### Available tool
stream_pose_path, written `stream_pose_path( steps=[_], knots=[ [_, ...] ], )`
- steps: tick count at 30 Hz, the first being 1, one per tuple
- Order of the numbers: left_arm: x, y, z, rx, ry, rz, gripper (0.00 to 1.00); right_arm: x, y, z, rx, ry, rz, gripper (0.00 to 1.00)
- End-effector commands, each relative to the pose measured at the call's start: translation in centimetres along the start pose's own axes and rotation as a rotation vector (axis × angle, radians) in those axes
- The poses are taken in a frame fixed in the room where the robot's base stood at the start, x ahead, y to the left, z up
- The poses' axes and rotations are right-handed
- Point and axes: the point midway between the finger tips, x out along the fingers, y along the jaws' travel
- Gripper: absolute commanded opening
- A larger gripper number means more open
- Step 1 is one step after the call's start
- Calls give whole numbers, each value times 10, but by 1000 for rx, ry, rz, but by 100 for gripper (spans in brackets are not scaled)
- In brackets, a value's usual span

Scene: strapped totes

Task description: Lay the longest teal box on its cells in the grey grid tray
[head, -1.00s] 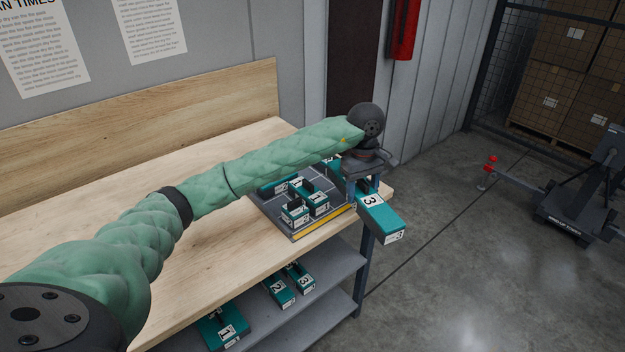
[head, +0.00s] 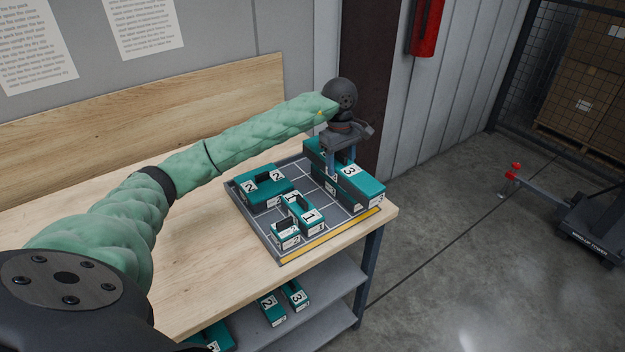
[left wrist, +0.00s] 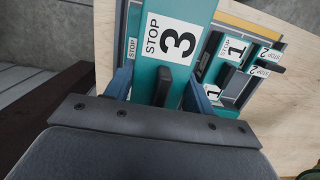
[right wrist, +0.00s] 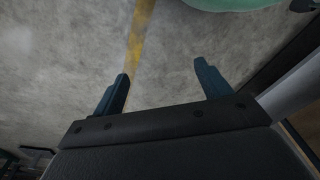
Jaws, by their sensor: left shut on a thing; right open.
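The long teal box marked 3 (head: 365,186) is over the right side of the grey grid tray (head: 256,229), lengthwise along that side. I cannot tell whether it touches the tray floor. My left gripper (head: 338,160) is shut on its middle from above. In the left wrist view the fingers (left wrist: 158,80) straddle the box (left wrist: 185,12) beside its dark upright handle. The tray has white grid lines and a yellow front strip. My right gripper (right wrist: 161,72) is open and empty above the concrete floor; it is not in the head view.
In the tray are a teal box marked 2 (head: 264,196), boxes marked 1 (head: 312,225), and a small box (head: 285,238) at the front. More teal boxes (head: 272,311) lie on the lower shelf (head: 335,288). The wooden bench top (head: 195,240) is clear left of the tray.

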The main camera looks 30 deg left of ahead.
Motion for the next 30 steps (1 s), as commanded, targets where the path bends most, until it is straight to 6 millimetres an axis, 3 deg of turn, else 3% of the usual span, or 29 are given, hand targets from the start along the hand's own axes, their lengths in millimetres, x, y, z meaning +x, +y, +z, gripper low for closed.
stream_pose_path(
  steps=[8,18,23,30],
  knots=[
    [16,-22,-37,-4,-1,-2,14,36,14,10,-11,31,20,76],
    [38,-45,-76,-2,-1,-1,14,75,31,37,-26,60,38,76],
    [45,-51,-87,-1,1,1,14,85,35,46,-30,69,42,76],
    [55,-51,-87,0,-1,-1,14,90,38,58,-33,68,44,76]
  ],
)
